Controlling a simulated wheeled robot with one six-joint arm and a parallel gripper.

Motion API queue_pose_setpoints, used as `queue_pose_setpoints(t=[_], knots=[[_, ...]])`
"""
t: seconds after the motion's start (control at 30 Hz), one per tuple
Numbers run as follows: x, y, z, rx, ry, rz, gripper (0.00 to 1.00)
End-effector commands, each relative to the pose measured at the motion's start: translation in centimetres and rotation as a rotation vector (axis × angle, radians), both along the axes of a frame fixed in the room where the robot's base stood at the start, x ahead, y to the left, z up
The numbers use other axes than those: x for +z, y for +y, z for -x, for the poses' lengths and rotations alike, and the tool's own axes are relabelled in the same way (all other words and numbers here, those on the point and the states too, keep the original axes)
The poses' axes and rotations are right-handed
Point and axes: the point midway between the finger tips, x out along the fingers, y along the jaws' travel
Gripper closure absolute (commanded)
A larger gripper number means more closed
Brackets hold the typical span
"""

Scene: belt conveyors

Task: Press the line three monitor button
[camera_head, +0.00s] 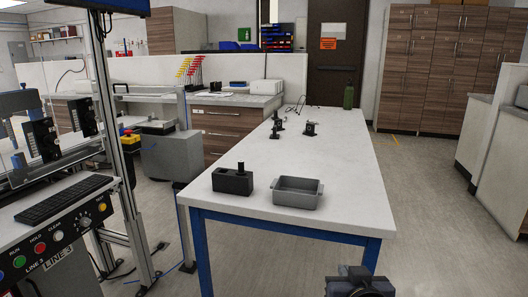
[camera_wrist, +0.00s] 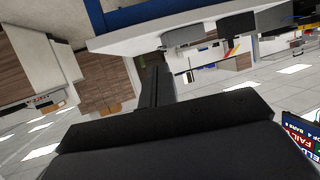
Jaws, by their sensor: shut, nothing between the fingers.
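The line three control panel (camera_head: 72,240) is at the lower left of the head view, with a LINE 3 label. A lit screen (camera_wrist: 302,135) with FAIL and partly cut-off text shows in the wrist view. My gripper (camera_wrist: 154,72) is shut and empty, pointing into the room, well away from the panel.
A black keyboard (camera_head: 64,200) lies behind the panel, beside a metal upright (camera_head: 108,110). A white table (camera_head: 300,160) with blue legs holds a grey tray (camera_head: 297,192) and a black block (camera_head: 233,181). Floor shows between table and panel.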

Motion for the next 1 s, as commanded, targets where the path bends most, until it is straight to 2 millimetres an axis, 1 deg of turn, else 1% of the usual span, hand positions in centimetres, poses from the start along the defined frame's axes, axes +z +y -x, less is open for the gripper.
queue_pose_setpoints(t=[0.23, 0.3, 0.37, 0.47, 0.57, 0.6, 0.67, 0.7, 0.77, 0.8, 0.87, 0.9, 0.97, 1.0], knots=[[0.0, 0.0, 0.0, 0.0, 0.0, 0.0, 1.0], [0.4, 0.1, -0.2, 0.001, -0.007, -0.003, 1.0], [1.3, 0.3, -0.7, 0.002, -0.028, -0.013, 1.0], [4.4, 1.0, -2.5, 0.009, -0.098, -0.05, 1.0], [9.5, 2.3, -5.2, 0.023, -0.218, -0.115, 1.0], [11.9, 3.0, -6.3, 0.03, -0.276, -0.152, 1.0], [15.8, 4.1, -8.0, 0.045, -0.367, -0.21, 1.0], [18.3, 4.8, -9.1, 0.055, -0.429, -0.253, 1.0], [22.2, 6.0, -10.4, 0.073, -0.522, -0.319, 1.0], [24.8, 6.8, -11.2, 0.087, -0.584, -0.367, 1.0], [28.5, 8.0, -12.2, 0.109, -0.675, -0.441, 1.0], [30.9, 8.8, -12.7, 0.125, -0.733, -0.489, 1.0], [34.0, 9.8, -13.3, 0.148, -0.813, -0.561, 1.0], [36.0, 10.4, -13.5, 0.163, -0.864, -0.604, 1.0]])
